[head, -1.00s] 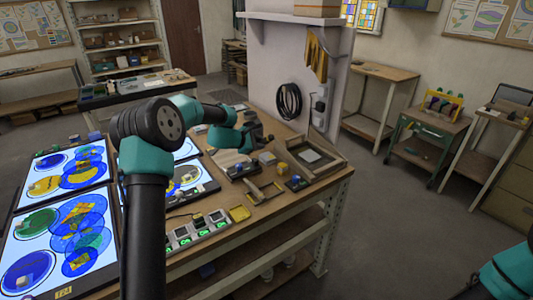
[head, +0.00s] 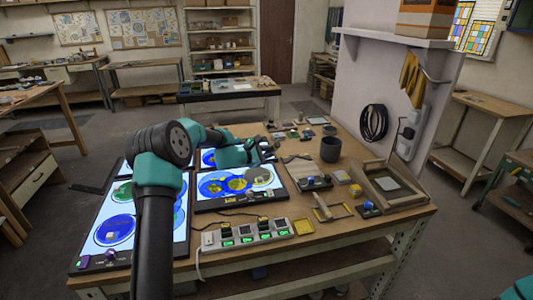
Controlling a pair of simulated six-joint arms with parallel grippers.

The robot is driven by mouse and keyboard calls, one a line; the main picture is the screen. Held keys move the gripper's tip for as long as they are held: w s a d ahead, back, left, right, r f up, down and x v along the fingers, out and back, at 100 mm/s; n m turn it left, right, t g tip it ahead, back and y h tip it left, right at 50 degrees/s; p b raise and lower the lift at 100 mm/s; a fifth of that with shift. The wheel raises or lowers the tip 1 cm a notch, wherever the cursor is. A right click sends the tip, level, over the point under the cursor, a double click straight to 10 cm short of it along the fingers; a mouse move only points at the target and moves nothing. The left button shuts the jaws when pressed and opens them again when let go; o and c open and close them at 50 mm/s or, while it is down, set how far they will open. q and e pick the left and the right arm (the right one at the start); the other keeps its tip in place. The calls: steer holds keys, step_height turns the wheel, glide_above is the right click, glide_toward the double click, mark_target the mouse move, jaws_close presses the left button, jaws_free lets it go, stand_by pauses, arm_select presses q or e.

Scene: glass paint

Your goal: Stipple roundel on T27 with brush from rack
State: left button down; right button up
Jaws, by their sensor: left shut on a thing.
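My left gripper (head: 268,150) is above the far edge of the smaller light panel (head: 237,206). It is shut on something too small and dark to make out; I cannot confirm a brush. Blue, yellow and grey roundels (head: 238,183) lie on this lit panel. A larger light panel (head: 98,260) on the left carries blue and green roundels, partly hidden behind my left arm. I cannot read a T27 label on either panel. No brush rack can be made out. My right gripper is out of view; only a teal part of that arm shows at the lower right.
A wooden frame (head: 413,196) is at the right. Small blocks and tools crowd the bench between.

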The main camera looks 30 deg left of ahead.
arm_select(q)
steer(key=shift+d+f, duration=0.1)
step_height(320, 180, down, 4)
steer(key=shift+f, duration=0.1)
steer(key=a, duration=0.1)
steer(key=s+a, duration=0.1)
steer(key=a, duration=0.1)
steer(key=s+a, duration=0.1)
steer(key=a, duration=0.1)
steer(key=shift+a+f, duration=0.1)
steer(key=shift+f, duration=0.05)
steer(key=s, duration=0.1)
steer(key=s+d, duration=0.1)
steer(key=s, duration=0.1)
steer(key=s+d, duration=0.1)
steer(key=s, duration=0.1)
steer(key=shift+f, duration=0.15)
steer(key=shift+f, duration=0.6)
stand_by(1.9)
steer(key=shift+r, duration=1.15)
